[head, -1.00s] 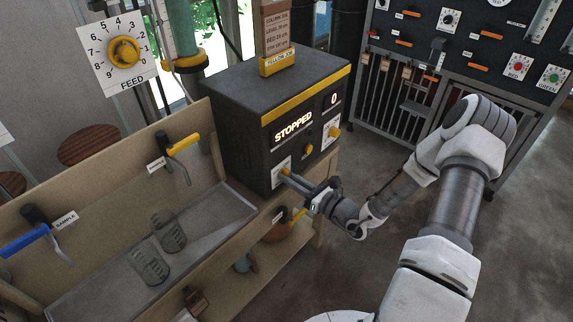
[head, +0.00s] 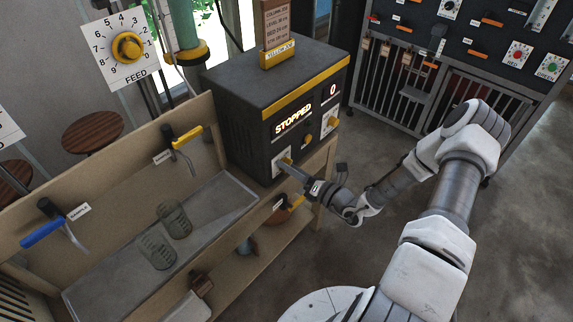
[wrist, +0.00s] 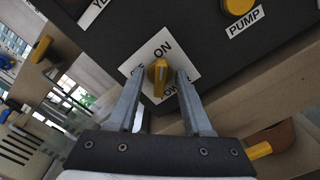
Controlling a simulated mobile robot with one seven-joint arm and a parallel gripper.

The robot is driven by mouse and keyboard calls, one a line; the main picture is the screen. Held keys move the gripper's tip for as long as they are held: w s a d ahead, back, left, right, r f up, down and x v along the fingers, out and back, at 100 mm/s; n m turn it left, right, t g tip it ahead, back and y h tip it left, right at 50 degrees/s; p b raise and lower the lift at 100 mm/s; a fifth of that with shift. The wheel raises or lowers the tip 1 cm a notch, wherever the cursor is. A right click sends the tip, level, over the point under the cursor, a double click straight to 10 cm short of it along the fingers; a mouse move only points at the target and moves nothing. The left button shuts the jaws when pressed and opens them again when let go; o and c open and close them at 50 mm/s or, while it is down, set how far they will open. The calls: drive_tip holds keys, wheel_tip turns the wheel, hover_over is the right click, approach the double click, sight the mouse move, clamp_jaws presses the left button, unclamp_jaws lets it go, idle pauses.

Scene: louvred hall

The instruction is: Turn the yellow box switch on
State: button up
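The dark box with yellow trim (head: 240,112) stands on a wooden bench, and its lit display (head: 293,119) reads STOPPED. Its switch is a yellow knob (wrist: 158,75) on a white plate (wrist: 172,46) low on the front face. The wrist view shows ON at the plate's top; the lettering at its left and bottom is partly hidden. My gripper (wrist: 159,76) is open, with one finger on each side of the knob and small gaps showing. In the head view my gripper (head: 288,166) reaches the plate from the right and hides part of the switch.
A yellow PUMP knob (wrist: 238,6) sits right of the switch. On the bench are a grey tray (head: 225,200) with two glass jars (head: 165,235), and yellow (head: 187,136) and blue (head: 42,232) lever handles. A control panel (head: 440,50) stands behind. The floor at right is clear.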

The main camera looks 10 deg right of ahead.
drive_tip(key=p+v, duration=0.1)
drive_tip(key=v, duration=0.6)
idle(0.5)
drive_tip(key=shift+s+d, duration=0.1)
drive_tip(key=v, duration=1.7)
drive_tip(key=shift+p, duration=0.3)
drive_tip(key=shift+s, duration=0.1)
idle(0.5)
